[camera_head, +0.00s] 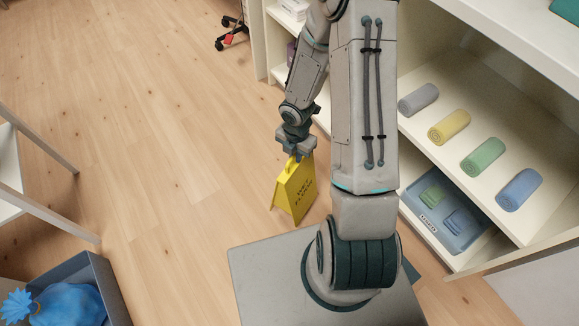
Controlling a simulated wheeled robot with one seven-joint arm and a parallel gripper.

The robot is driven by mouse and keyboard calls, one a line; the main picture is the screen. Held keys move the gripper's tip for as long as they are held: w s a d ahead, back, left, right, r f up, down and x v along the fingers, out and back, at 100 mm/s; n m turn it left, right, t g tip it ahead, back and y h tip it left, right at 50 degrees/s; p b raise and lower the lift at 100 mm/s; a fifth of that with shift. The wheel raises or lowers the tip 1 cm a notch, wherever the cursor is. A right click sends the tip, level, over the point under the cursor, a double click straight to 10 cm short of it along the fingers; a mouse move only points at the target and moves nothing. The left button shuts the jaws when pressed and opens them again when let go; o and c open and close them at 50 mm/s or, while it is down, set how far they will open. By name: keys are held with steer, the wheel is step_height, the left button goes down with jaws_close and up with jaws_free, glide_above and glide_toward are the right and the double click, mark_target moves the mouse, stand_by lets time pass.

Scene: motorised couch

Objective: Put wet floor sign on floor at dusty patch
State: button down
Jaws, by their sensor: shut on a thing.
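The yellow wet floor sign (293,192) is a folded A-frame with dark lettering, in the middle of the head view. My gripper (294,158) is shut on its top edge from above. The sign hangs roughly upright, just in front of my base. Its lower edge is at or close to the wooden floor (165,130); I cannot tell whether it touches. I cannot make out a dusty patch on the floor in this view. My arm hides part of the floor and shelf behind it.
A white shelf (470,88) on the right holds several rolled towels, with a blue-grey tray (447,222) below. A grey bin (98,268) with a blue bag (65,303) stands at the lower left. A white table (45,140) is at the left edge. The floor left of the sign is clear.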

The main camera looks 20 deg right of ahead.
mark_target(295, 181)
steer(key=shift+w+a+f+b, duration=0.15)
steer(key=shift+w+a+f, duration=0.05)
steer(key=shift+a+f, duration=0.2)
steer(key=shift+w+a+f+b, duration=0.15)
steer(key=shift+a+f, duration=0.15)
steer(key=shift+a, duration=0.2)
steer(key=shift+f+b, duration=1.05)
steer(key=shift+f, duration=0.9)
steer(key=c, duration=1.5)
jaws_free()
steer(key=shift+o, duration=0.2)
